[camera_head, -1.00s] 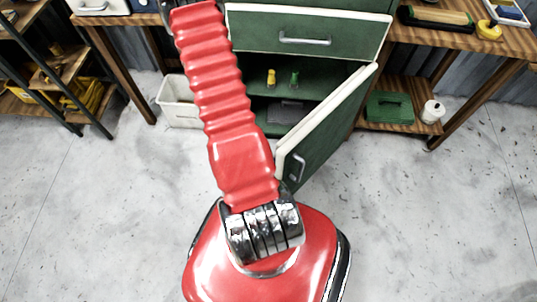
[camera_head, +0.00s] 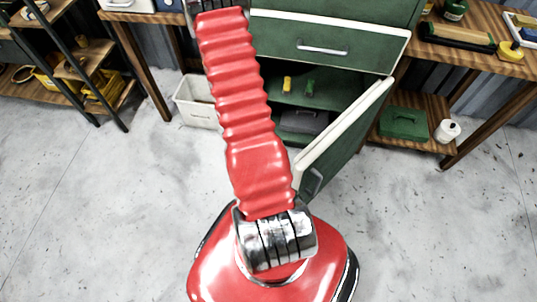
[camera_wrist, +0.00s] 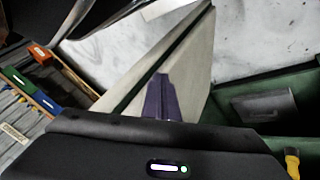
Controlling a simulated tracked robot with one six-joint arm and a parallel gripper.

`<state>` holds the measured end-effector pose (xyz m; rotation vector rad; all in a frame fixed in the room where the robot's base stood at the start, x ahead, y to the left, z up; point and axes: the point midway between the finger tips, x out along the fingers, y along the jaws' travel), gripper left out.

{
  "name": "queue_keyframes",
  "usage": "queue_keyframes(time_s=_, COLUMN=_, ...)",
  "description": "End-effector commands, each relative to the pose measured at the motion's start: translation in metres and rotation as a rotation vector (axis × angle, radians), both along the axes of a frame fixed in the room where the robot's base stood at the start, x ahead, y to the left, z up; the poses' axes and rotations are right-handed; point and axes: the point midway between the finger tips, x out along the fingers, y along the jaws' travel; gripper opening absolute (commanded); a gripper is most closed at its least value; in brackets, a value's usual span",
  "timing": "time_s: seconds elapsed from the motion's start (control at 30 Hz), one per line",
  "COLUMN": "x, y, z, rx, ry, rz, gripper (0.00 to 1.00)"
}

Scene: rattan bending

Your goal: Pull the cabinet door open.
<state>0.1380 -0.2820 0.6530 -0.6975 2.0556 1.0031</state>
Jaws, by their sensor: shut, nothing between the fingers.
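The green cabinet (camera_head: 390,20) stands at the upper middle of the head view. Its lower door (camera_head: 345,130) is swung well open toward the right, showing a pale edge and a metal handle (camera_head: 312,182) on its green face. The compartment (camera_head: 350,92) is partly visible. My gripper is hidden in the head view; my red arm reaches up past the cabinet's left side. In the wrist view, my gripper (camera_wrist: 160,97) has its dark fingers shut and empty, in front of a pale panel (camera_wrist: 192,65), probably the door. Whether they touch it is unclear.
A yellow item (camera_head: 287,83), a green item (camera_head: 310,88) and a grey case (camera_head: 303,121) sit inside the cabinet. A closed drawer (camera_head: 320,38) is above. A white bin (camera_head: 197,103) stands at left, a wooden bench (camera_head: 480,55) at right. The floor in front is clear.

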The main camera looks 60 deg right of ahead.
Motion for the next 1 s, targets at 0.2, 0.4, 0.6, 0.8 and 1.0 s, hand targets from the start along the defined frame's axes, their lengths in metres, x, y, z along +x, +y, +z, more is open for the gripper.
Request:
queue_keyframes(time_s=0.2, x=0.015, y=0.003, z=0.02, rx=-0.002, ry=-0.003, rz=0.0, gripper=0.0)
queue_keyframes(time_s=0.4, x=0.032, y=0.007, z=0.043, rx=-0.003, ry=-0.004, rz=-0.001, gripper=0.0)
queue_keyframes(time_s=0.6, x=0.049, y=0.011, z=0.066, rx=-0.003, ry=-0.004, rz=-0.002, gripper=0.0)
queue_keyframes(time_s=0.8, x=0.065, y=0.016, z=0.089, rx=-0.001, ry=-0.003, rz=-0.004, gripper=0.0)
queue_keyframes(time_s=1.0, x=0.073, y=0.018, z=0.101, rx=0.0, ry=-0.002, rz=-0.006, gripper=0.0)
